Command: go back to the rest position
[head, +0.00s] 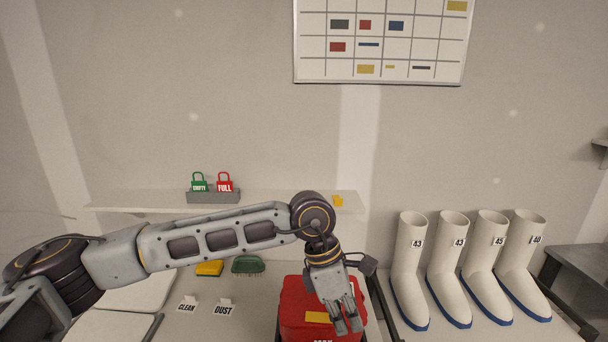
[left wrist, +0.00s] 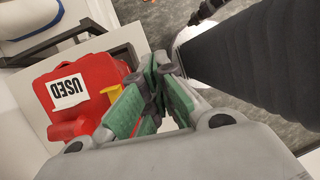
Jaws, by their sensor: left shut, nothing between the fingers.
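My left gripper (head: 346,318) is shut and empty. It points down over the red container (head: 294,304) in the head view and hides part of it. In the left wrist view the fingers of my left gripper (left wrist: 150,92) are together, beside the red container (left wrist: 100,82) with its "USED" label. A small yellow piece (head: 318,317) shows on the container beside the fingers. My right gripper is in neither view.
A shelf (head: 150,198) on the wall carries a green and a red padlock-shaped tag. A yellow sponge (head: 209,268), a green brush (head: 248,264) and "CLEAN" and "DUST" signs are on the bench. Several white boots (head: 410,270) stand at the right.

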